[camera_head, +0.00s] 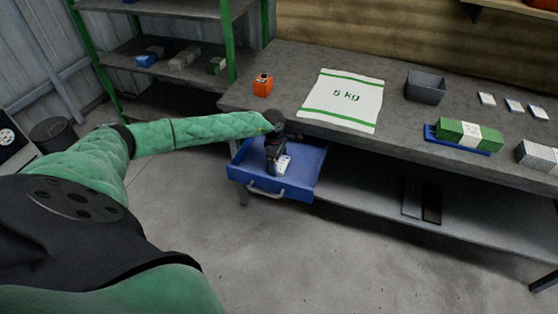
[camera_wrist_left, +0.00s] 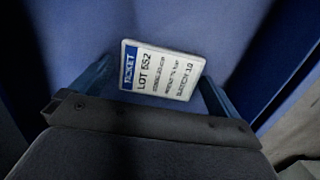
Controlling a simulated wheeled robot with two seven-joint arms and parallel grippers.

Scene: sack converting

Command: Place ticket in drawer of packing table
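The ticket (camera_wrist_left: 162,70) is a small white card with a blue band and "LOT 552" print. It lies face up to the left wrist camera, between the two finger ends of my left gripper (camera_wrist_left: 159,78). The head view shows the ticket (camera_head: 283,165) within the open blue drawer (camera_head: 307,178) of the packing table (camera_head: 300,55). My left gripper (camera_head: 275,160) reaches down into the drawer. Its fingers stand apart beside the ticket's edges; whether they touch it is unclear. Whether the ticket rests on the drawer floor is also unclear. My right gripper is not in view.
On the table are an orange box (camera_head: 263,85), a "5 kg" sack (camera_head: 343,99), a grey bin (camera_head: 425,88), a green bundle on a blue tray (camera_head: 431,132) and several white cards. A green-framed shelf (camera_head: 228,45) stands left. The floor before the drawer is clear.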

